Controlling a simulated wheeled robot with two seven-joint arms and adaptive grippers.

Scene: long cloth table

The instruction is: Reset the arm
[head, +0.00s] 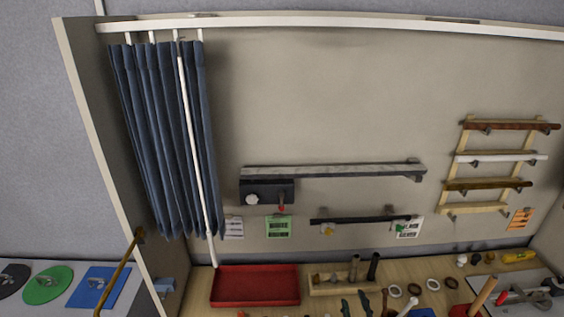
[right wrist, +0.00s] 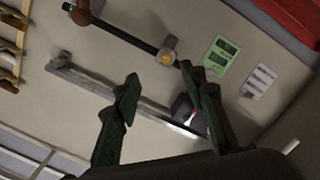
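My right gripper (head: 355,301) barely shows at the bottom edge of the head view, where its two dark green fingertips stand apart in front of the bench. In the right wrist view the same gripper (right wrist: 160,74) has its fingers spread, with nothing between them. The wall panel with its rails lies beyond the fingers, and the picture there is turned over. Most of the right arm is out of frame. My left gripper is not in view.
A blue curtain (head: 160,140) hangs at the left with a white rod. A red tray (head: 255,286), a wooden holder (head: 325,290) and several rings stand on the bench. A grey rail (head: 335,171), a black bar (head: 355,220) and a wooden rack (head: 462,168) are on the wall.

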